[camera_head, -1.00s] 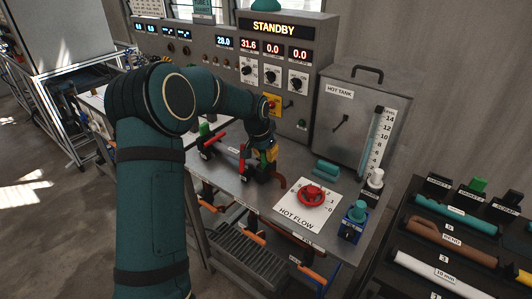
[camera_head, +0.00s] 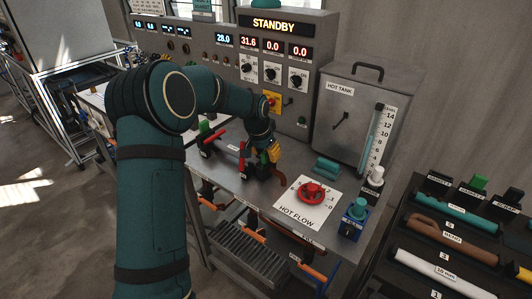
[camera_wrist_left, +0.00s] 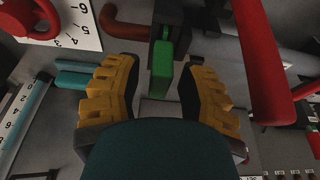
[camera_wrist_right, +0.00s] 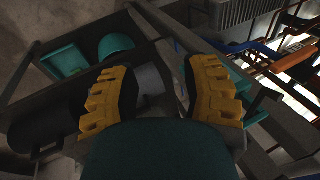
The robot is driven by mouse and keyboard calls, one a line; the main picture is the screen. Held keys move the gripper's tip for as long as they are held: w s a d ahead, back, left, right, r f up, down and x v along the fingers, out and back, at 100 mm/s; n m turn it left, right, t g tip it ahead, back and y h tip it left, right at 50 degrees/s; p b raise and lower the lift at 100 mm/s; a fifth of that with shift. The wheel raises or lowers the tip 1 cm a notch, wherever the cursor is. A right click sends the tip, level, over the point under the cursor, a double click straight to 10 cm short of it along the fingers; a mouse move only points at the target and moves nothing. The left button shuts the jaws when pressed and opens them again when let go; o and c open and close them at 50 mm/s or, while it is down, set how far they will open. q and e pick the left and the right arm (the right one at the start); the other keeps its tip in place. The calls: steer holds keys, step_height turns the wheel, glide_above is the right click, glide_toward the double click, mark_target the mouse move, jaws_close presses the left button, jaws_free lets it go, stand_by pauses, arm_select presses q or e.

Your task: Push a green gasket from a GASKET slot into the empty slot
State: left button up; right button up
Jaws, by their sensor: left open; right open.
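In the left wrist view, a small green block (camera_wrist_left: 162,59) sits at a dark holder (camera_wrist_left: 168,18) on the bench, ahead of my left gripper (camera_wrist_left: 164,85). The gripper is open, with its yellow-padded fingers on either side and a visible gap to each. In the head view my left gripper (camera_head: 268,163) is low over the bench and mostly hides what is there. Another green block (camera_head: 479,182) stands in the middle of a row of dark labelled holders at the right; the labels are too small to read surely. My right gripper (camera_wrist_right: 160,92) is open and empty.
A red bar (camera_wrist_left: 262,60) lies right of the left gripper. A red hot-flow knob (camera_head: 312,192), teal pieces (camera_head: 326,167) and a blue valve (camera_head: 353,218) are on the bench. A rack of tubes (camera_head: 440,245) stands right. Dark framework (camera_wrist_right: 60,110) lies under the right gripper.

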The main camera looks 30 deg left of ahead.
arm_select(q)
steer(key=shift+w+p+v, duration=0.25)
steer(key=shift+p+v, duration=0.85)
steer(key=shift+v, duration=0.65)
steer(key=shift+w+p+v, duration=0.2)
steer(key=shift+p+v, duration=0.85)
steer(key=shift+v, duration=0.65)
steer(key=shift+r, duration=0.1)
